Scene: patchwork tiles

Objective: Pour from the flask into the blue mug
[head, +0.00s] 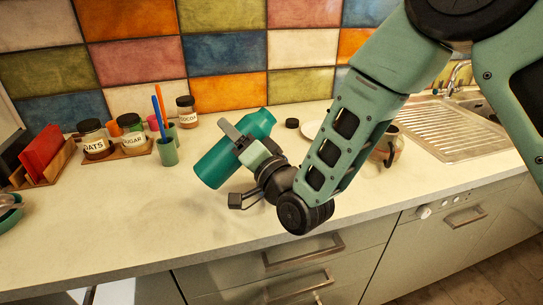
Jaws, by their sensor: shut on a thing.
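My gripper (241,145) is shut on a teal flask (216,163) and holds it tilted above the counter. One end of the flask points to the upper right and the other to the lower left. Its opening cannot be made out, and no liquid shows. I see no clearly blue mug. A brownish mug (390,150) with a handle stands on the counter to the right, partly hidden behind my arm.
A small black round thing (292,123) and a pale plate (310,130) lie behind my arm. At the left are labelled jars (93,139), a green cup of utensils (167,151) and a rack with a red item (40,150). The front-left counter (120,215) is clear. A sink (470,102) is at the right.

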